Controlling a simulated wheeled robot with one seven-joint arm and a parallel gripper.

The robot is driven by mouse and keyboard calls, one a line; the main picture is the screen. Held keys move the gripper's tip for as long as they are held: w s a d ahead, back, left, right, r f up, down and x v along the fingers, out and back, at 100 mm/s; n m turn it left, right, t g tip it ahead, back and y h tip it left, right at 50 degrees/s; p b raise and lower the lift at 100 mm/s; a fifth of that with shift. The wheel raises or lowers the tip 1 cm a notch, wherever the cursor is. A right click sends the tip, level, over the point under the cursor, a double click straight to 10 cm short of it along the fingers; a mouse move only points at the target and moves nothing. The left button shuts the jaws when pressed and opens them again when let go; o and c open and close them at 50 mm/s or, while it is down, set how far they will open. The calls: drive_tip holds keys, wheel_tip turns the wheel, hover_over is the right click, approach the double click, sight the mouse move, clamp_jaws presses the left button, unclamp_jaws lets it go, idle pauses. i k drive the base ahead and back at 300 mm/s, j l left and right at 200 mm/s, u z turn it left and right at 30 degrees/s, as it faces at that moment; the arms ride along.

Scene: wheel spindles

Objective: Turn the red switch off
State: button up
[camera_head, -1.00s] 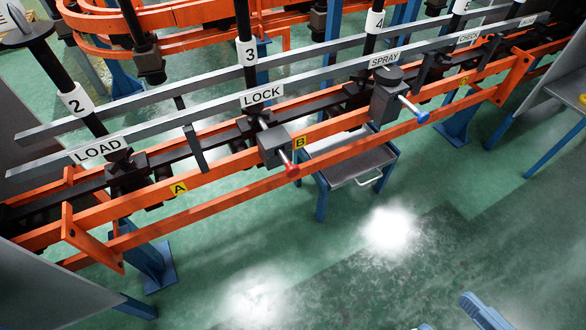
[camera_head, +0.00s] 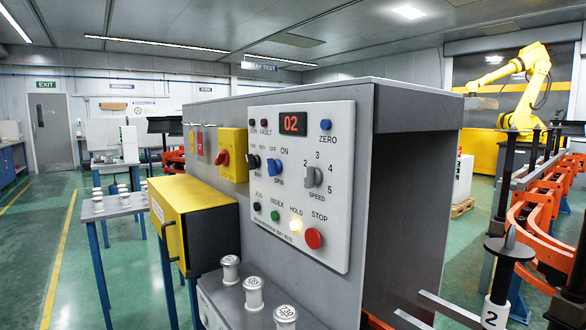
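A red rotary switch (camera_head: 222,158) is mounted on a small yellow box (camera_head: 236,144) on the grey cabinet, left of the control panel. Its handle looks slanted, but I cannot read its on or off marking. The light grey control panel (camera_head: 338,215) has a display reading 02, a blue SPIN knob (camera_head: 272,168) under OFF and ON, a grey SPEED knob (camera_head: 311,176) and a red STOP button (camera_head: 314,238). The HOLD lamp (camera_head: 295,224) glows. My gripper is not in view.
A larger yellow box (camera_head: 203,215) juts out below the switch. Several labelled cylinders (camera_head: 252,293) stand on a ledge in front of the panel. A yellow robot arm (camera_head: 530,75) and an orange rail are at right. Green floor (camera_head: 40,260) is open at left.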

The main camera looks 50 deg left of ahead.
sight(222, 157)
drive_tip(key=u, duration=1.7)
